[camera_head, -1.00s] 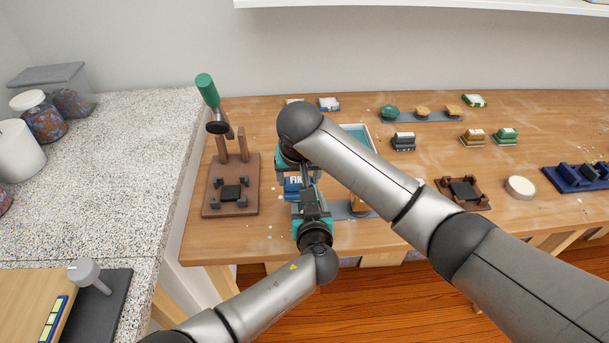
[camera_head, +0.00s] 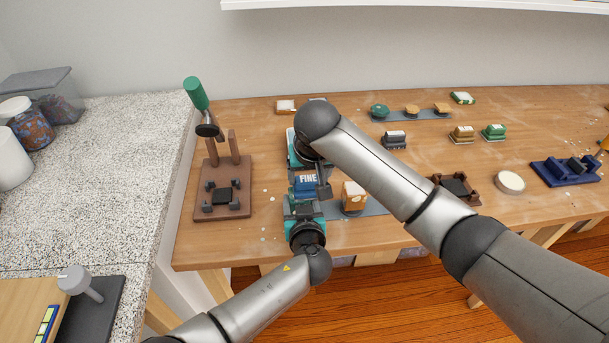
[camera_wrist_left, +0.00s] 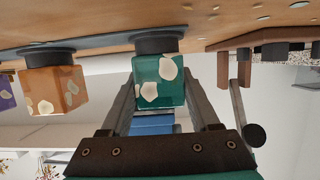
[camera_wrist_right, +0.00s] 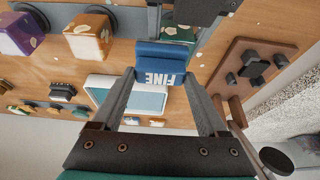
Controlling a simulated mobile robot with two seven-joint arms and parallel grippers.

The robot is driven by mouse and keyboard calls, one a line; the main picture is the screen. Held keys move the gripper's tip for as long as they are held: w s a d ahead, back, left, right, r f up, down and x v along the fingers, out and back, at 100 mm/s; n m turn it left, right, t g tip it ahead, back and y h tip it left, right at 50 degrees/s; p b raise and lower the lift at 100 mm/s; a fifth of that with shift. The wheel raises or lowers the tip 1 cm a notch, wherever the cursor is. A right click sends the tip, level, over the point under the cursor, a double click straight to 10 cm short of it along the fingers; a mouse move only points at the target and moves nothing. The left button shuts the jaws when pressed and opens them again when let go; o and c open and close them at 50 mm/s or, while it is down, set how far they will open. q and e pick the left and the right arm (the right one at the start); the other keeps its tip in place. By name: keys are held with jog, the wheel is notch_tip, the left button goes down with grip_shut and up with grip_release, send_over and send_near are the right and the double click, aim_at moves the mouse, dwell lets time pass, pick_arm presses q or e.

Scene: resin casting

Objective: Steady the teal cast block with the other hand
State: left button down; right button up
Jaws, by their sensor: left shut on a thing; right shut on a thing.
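The teal cast block (camera_wrist_left: 158,82) with pale flakes shows in the left wrist view, on a dark round base (camera_wrist_left: 158,42). My left gripper (camera_wrist_left: 160,90) is shut on it, a finger on each side. In the head view the block is hidden behind the arms; my left gripper (camera_head: 305,203) comes from the front edge. My right gripper (camera_head: 307,172) comes from the far side, shut on a blue block marked FINE (camera_head: 307,181). The blue block also shows between the fingers in the right wrist view (camera_wrist_right: 162,58). It is close beside the teal block; I cannot tell whether they touch.
An orange flaked block (camera_head: 354,195) stands just right of my grippers on a grey strip, with a purple block (camera_wrist_right: 20,33) beyond it. A brown wooden stand (camera_head: 238,201) is close on the left. A white-rimmed tray (camera_wrist_right: 98,83) lies behind.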

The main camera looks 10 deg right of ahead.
jog(key=shift+a, duration=0.15)
jog(key=shift+s+a+f, duration=0.1)
jog(key=shift+a, duration=1.8)
notch_tip(320, 180, up, 8)
jog(key=a+r, duration=0.4)
jog(key=a, duration=0.4)
jog(key=shift+s, duration=0.2)
dwell(0.4)
